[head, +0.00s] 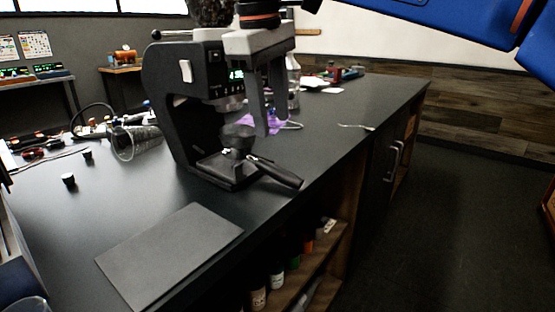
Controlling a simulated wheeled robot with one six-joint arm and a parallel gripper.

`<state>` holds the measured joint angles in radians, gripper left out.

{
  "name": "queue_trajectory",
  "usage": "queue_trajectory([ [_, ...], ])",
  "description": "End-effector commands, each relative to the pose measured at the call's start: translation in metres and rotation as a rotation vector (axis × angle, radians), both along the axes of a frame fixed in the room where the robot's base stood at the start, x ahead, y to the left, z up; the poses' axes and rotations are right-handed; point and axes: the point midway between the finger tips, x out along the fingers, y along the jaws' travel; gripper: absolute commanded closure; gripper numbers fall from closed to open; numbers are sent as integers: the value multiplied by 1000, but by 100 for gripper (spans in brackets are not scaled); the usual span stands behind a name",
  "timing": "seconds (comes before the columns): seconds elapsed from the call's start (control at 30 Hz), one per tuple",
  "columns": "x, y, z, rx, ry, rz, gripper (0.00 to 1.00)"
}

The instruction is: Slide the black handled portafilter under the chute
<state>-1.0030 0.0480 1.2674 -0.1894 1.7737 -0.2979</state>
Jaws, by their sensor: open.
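The black grinder (175,105) stands upright on the dark counter, with a lit green display on its front. The portafilter rests low at the grinder's base (218,172); its dark basket (238,138) is below the grinder's head and its black handle (276,172) points to the lower right, towards the counter's front edge. The chute is partly hidden, so I cannot tell whether the basket is exactly beneath it. My gripper (271,124) points down, open and empty, in front of the grinder. Its fingertips appear above the handle, not touching it.
A flat grey mat (170,255) lies at the front left. A clear cup (135,142) lies tipped left of the grinder, with small black knobs (68,180) nearby. Purple cloth (264,122) lies behind my gripper. Open shelves with bottles sit below the counter's edge.

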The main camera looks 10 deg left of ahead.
Motion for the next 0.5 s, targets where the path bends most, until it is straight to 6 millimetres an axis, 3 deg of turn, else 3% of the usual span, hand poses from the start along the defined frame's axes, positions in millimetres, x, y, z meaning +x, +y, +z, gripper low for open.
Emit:
queue_trajectory([
  [0.5, 15, -6, -82, -2, 2, 0, 54],
])
